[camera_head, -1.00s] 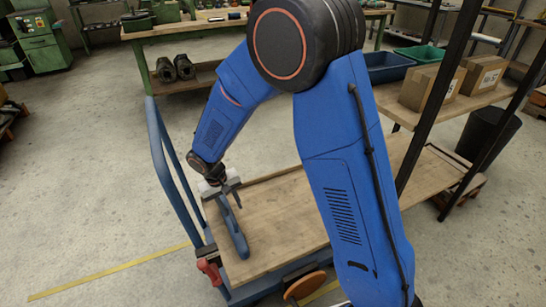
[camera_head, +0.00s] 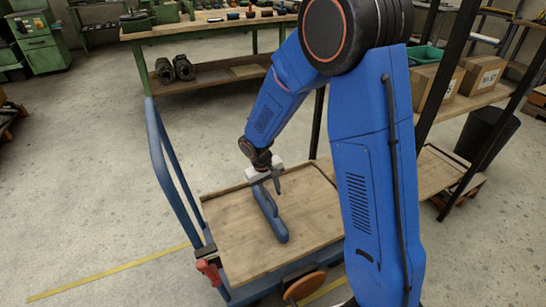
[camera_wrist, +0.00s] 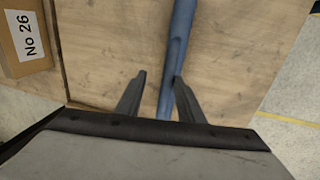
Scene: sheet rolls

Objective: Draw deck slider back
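The deck slider appears to be the blue bar (camera_head: 270,215) lying on the wooden deck (camera_head: 225,240) of a blue cart, left of the deck's middle. My gripper (camera_head: 270,182) reaches down over the bar's far end. In the wrist view the bar (camera_wrist: 181,30) runs between the two dark fingers of my gripper (camera_wrist: 160,82). The fingers stand apart. The right finger overlaps or touches the bar, while a gap shows at the left finger. The bar's near part is hidden by the gripper body in the wrist view.
The cart's blue push handle (camera_head: 158,160) rises on the left. A red clamp-like part (camera_head: 208,270) sits at its near left corner. A rack with dark posts and cardboard boxes (camera_head: 437,85) stands at right. A workbench (camera_head: 215,27) is behind. The deck's surface around the bar is bare.

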